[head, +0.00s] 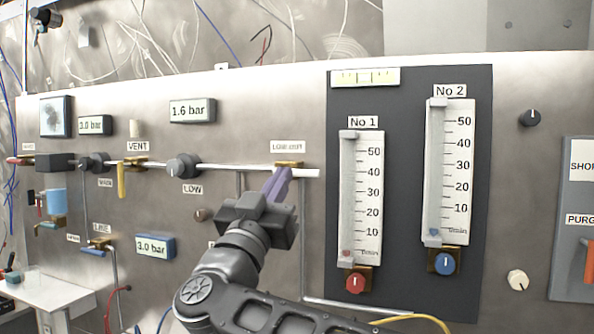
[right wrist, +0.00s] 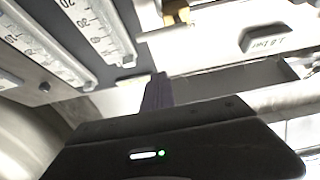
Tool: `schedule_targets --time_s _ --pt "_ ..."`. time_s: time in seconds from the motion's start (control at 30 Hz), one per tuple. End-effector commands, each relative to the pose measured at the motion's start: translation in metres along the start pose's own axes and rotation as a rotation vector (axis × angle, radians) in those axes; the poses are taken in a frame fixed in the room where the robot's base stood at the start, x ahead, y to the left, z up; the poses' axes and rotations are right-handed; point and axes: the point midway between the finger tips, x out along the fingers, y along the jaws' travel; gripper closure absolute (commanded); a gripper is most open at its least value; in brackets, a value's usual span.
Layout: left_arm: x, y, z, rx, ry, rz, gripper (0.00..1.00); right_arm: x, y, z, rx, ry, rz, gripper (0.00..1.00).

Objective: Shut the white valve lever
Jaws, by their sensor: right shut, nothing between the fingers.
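A brass valve (head: 289,164) sits on the pipe under a small label, left of the dark flowmeter panel. A white bar (head: 306,173) at this valve, seemingly its lever, lies nearly level in line with the pipe; its left part is hidden behind my fingers. My right gripper (head: 278,184) is shut and empty, its purplish fingers pointing up at the valve from just below. I cannot tell whether they touch the bar. In the right wrist view the shut fingers (right wrist: 157,90) show below a pale bar and brass part (right wrist: 190,16). My left gripper is out of view.
Flowmeters No 1 (head: 361,195) and No 2 (head: 447,170) stand right of the gripper, with red and blue knobs below. A yellow hose (head: 425,318) runs low right.

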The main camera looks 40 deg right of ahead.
Motion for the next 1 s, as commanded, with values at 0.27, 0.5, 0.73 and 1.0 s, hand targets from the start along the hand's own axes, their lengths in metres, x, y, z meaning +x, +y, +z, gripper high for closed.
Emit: schedule_targets --time_s 0.27,0.5,0.73,1.0 --pt "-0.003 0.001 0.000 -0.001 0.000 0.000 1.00 0.011 0.000 -0.001 0.002 0.000 0.001 1.00" --pt "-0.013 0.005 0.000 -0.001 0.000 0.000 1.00 0.049 0.000 -0.002 0.000 0.000 0.002 1.00" --pt "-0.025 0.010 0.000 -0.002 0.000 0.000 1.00 0.096 -0.001 -0.002 0.000 0.001 0.001 1.00" --pt "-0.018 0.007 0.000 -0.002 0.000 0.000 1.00 0.089 -0.001 0.032 -0.001 0.000 -0.002 1.00"
